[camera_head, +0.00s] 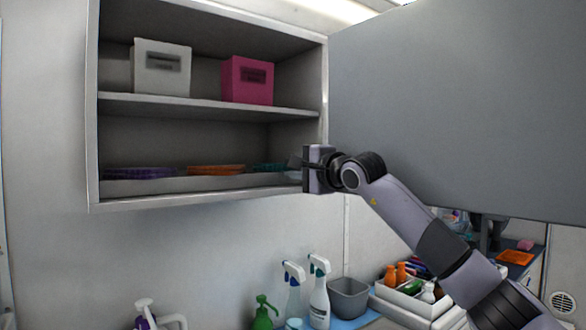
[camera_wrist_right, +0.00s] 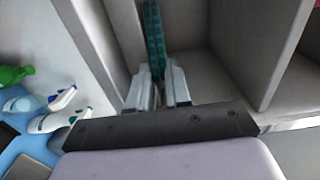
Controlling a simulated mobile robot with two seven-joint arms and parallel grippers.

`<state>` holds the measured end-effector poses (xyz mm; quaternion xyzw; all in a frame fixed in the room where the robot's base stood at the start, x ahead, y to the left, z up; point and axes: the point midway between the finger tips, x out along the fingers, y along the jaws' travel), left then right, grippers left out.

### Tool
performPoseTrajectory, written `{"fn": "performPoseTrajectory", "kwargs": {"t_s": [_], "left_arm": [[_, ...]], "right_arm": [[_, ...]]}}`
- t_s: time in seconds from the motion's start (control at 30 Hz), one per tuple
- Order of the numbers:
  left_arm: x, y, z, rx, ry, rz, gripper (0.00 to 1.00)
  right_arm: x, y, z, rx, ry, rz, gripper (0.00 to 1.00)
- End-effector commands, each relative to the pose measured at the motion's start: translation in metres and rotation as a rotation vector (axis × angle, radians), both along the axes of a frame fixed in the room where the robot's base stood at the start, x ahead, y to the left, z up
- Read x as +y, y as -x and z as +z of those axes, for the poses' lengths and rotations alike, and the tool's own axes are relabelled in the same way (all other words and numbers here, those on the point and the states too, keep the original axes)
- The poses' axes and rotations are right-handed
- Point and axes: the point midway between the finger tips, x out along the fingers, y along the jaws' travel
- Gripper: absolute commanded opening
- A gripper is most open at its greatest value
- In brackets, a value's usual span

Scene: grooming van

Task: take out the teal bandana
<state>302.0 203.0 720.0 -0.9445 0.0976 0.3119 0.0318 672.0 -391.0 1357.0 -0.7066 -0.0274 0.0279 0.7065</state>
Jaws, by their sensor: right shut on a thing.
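The teal bandana (camera_head: 268,168) lies at the right end of the cabinet's bottom shelf, behind a low front lip. In the right wrist view the teal bandana (camera_wrist_right: 153,38) is a narrow strip running away from the fingers. My right gripper (camera_head: 296,162) reaches in at the shelf's right front edge. In its own wrist view the right gripper (camera_wrist_right: 160,74) has its fingers close together on the near end of the strip. The fingers partly hide that end. My left gripper is in neither view.
A purple bandana (camera_head: 140,172) and an orange bandana (camera_head: 215,170) lie left on the same shelf. Above stand a white box (camera_head: 161,68) and a pink box (camera_head: 247,80). A large grey door panel (camera_head: 460,100) stands at right. Spray bottles (camera_head: 319,295) stand below.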

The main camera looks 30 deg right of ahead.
Motion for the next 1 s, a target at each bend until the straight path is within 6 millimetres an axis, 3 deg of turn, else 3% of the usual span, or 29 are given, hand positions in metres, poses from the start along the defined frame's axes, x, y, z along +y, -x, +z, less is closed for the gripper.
{"fn": "performPoseTrajectory", "kwargs": {"t_s": [0.2, 0.53, 1.0], "left_arm": [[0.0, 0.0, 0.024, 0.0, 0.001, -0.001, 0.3], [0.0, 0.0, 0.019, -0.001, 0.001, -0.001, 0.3], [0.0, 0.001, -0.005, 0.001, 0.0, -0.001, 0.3]], "right_arm": [[0.0, 0.0, 0.026, -0.001, 0.0, 0.0, 0.0], [-0.001, 0.004, 0.024, -0.002, 0.0, 0.0, 0.0], [-0.006, 0.068, 0.047, -0.004, 0.001, 0.0, 0.0]]}}
